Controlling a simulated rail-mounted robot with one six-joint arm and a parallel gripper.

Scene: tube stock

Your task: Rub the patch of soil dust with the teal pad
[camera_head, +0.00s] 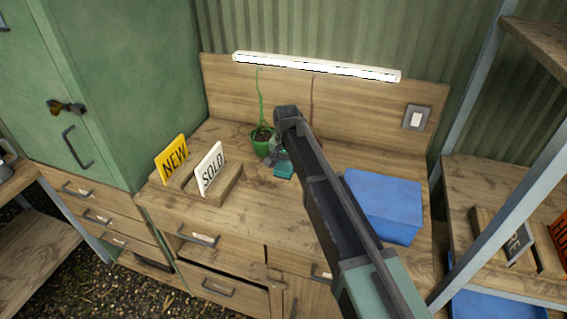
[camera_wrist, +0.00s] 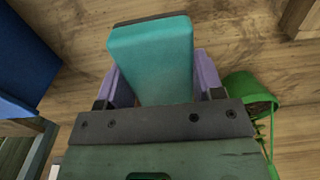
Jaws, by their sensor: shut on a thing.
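The teal pad (camera_wrist: 150,55) is held between the two purple fingers of my gripper (camera_wrist: 160,80) in the wrist view. In the head view the teal pad (camera_head: 284,170) shows low over the wooden bench, partly behind my arm. My gripper (camera_head: 280,157) is shut on it, just right of the green plant pot. I cannot tell whether the pad touches the bench top. I cannot make out the patch of soil dust in either view; my arm and the pad cover part of the bench.
A green pot (camera_head: 263,142) with a plant stands close left of my gripper. A blue box (camera_head: 384,203) is on the bench at right. A wooden holder (camera_head: 222,186) with NEW and SOLD signs is at left. The front middle of the bench (camera_head: 265,215) is clear.

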